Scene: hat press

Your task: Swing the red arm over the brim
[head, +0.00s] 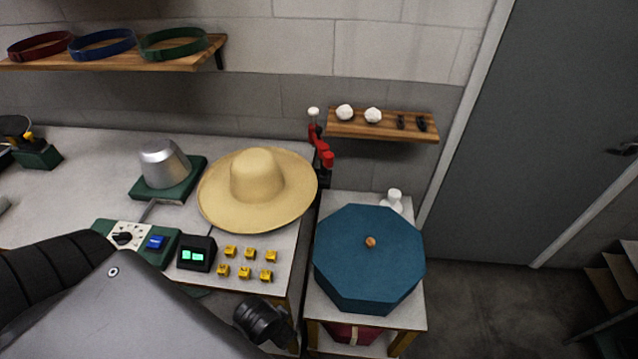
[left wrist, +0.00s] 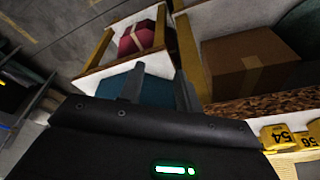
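A straw-coloured wide-brimmed hat (head: 256,176) sits on the light worktop near its right end, crown up. What holds it underneath is hidden. The red arm (head: 321,147) with a white knob (head: 313,111) at its upper end stands on a dark post by the worktop's back right corner. It is beside the brim's right edge, not over it. My left arm enters the head view low at the left, well in front of the hat; its fingers are hidden there. In the left wrist view my left gripper (left wrist: 158,80) has its fingers apart, with nothing between them. My right gripper is not in view.
A blue octagonal box (head: 368,262) stands on a side table right of the hat. A metal crown block (head: 163,163) is left of the hat; a dial panel (head: 137,242), display (head: 196,253) and several yellow number tags (head: 247,262) are in front. A small shelf (head: 382,127) hangs behind.

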